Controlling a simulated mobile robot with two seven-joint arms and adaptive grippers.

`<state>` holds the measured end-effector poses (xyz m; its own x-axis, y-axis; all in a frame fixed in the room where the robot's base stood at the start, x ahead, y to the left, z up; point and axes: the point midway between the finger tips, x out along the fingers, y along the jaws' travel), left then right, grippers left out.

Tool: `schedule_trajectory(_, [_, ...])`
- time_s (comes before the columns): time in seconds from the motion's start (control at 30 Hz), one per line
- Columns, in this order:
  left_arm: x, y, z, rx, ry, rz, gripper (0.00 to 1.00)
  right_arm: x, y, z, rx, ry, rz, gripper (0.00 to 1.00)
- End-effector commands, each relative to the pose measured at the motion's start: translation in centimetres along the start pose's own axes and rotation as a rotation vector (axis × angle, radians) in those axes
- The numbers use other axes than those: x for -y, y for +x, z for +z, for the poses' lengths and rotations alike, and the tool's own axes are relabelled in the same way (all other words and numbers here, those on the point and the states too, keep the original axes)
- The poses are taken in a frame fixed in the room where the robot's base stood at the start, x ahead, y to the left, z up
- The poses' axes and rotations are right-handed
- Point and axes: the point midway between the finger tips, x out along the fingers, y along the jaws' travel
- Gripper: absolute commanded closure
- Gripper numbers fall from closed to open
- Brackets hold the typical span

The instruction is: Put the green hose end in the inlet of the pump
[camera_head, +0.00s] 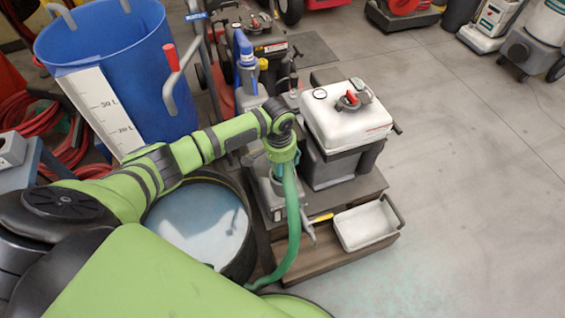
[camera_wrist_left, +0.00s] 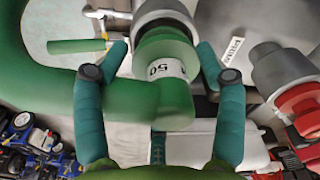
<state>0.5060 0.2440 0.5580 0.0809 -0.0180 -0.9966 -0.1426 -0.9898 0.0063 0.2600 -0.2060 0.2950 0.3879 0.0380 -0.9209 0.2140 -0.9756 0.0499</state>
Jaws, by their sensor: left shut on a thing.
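The green hose hangs in a curve below my left gripper in the head view (camera_head: 291,225). In the left wrist view its end (camera_wrist_left: 163,62), with a white band marked 50, sits between the teal fingers. My left gripper (camera_head: 282,176) is shut on it; its fingers also show in the wrist view (camera_wrist_left: 162,58). A grey round collar (camera_wrist_left: 163,12), apparently the pump's inlet, lies right at the hose end; I cannot tell whether the end is inside it. The grey pump (camera_head: 268,200) is partly hidden behind the gripper and hose. My right gripper is out of view.
A white-topped tank (camera_head: 345,115) stands close right of the gripper. A white tray (camera_head: 366,226) sits on the low wooden platform (camera_head: 335,250). A dark round tub of water (camera_head: 198,220) and a blue barrel (camera_head: 120,70) stand left.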

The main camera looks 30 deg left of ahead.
Motion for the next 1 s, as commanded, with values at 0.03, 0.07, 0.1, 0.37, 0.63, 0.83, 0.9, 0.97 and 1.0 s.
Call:
schedule_trajectory(0.03, [0.0,0.2,0.0,-0.001,0.0,0.0,0.71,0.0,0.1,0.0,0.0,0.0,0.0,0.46])
schedule_trajectory(0.07, [0.0,0.2,0.0,-0.001,0.0,0.0,0.71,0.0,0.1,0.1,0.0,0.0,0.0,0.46])
schedule_trajectory(0.1, [0.0,0.3,0.0,0.0,0.0,0.0,0.71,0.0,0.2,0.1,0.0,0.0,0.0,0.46])
schedule_trajectory(0.37, [0.0,1.0,0.1,0.0,0.001,0.0,0.71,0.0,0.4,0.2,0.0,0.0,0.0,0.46])
schedule_trajectory(0.63, [0.0,1.7,0.1,-0.001,0.001,0.0,0.71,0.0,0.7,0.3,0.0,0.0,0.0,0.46])
schedule_trajectory(0.83, [0.0,2.2,0.1,-0.001,0.0,0.0,0.71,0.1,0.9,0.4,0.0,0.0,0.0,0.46])
schedule_trajectory(0.9, [0.0,2.3,0.1,-0.001,0.0,0.0,0.71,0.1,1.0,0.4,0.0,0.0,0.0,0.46])
schedule_trajectory(0.97, [0.0,2.5,0.2,-0.001,0.0,0.0,0.71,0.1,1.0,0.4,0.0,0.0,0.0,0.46])
schedule_trajectory(1.0, [0.0,2.6,0.2,-0.001,0.0,0.0,0.71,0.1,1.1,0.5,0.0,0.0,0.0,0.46])
